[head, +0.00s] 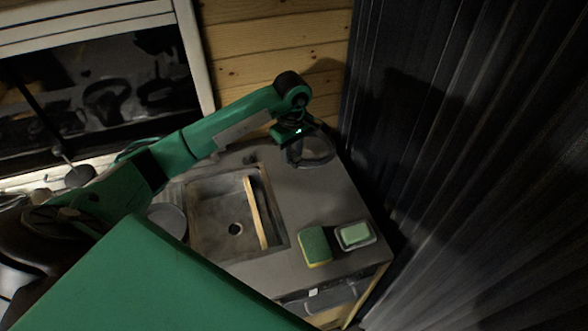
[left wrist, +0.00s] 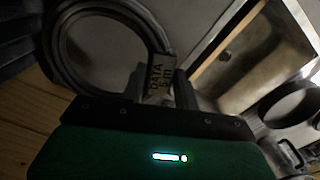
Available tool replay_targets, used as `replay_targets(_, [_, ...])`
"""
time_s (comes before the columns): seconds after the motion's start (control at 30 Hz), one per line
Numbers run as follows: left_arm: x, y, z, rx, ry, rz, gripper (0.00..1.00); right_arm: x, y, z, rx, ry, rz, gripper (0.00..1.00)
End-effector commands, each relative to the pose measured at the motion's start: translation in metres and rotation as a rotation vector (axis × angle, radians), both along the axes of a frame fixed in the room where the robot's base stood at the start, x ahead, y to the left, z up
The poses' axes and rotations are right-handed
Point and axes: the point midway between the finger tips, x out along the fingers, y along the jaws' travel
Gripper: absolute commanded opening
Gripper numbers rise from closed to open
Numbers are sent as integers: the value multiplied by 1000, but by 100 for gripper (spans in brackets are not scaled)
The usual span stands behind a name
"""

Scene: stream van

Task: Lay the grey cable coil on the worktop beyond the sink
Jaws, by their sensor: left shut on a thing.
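The grey cable coil (left wrist: 68,48) shows large in the left wrist view, a ring with a printed tag (left wrist: 157,75) at its side. In the head view the coil (head: 318,160) is at the far end of the worktop, beyond the sink. My left gripper (head: 296,148) is over the coil's near-left side and shut on it; the wrist view shows the jaws (left wrist: 172,92) by the tag. Whether the coil touches the worktop (head: 293,200) I cannot tell. The sink (head: 205,218) lies to the left, with a wooden piece along its right side. My right gripper is not in view.
A green-yellow sponge (head: 315,246) and a green soap bar in a dish (head: 355,236) lie at the worktop's near right. A dark corrugated curtain (head: 460,150) borders the right side. A wooden wall (head: 275,45) stands behind. A round pan (head: 168,218) is left of the sink.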

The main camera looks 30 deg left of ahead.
Motion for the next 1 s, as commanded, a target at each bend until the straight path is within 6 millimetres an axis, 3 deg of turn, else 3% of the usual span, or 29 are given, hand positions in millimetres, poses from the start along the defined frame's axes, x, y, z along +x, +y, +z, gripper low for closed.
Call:
replay_targets(0.03, [-1,0,-9,-2,5,2,0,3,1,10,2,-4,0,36])
replay_targets(0.2, [-1,0,-40,-1,1,0,0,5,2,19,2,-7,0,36])
replay_targets(0.47, [0,0,-60,-1,1,0,0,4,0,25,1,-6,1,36])
replay_targets(0.7, [0,0,-92,-1,-1,1,0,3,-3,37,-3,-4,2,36])
replay_targets(1.0, [1,0,-97,0,-3,-1,0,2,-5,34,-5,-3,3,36])
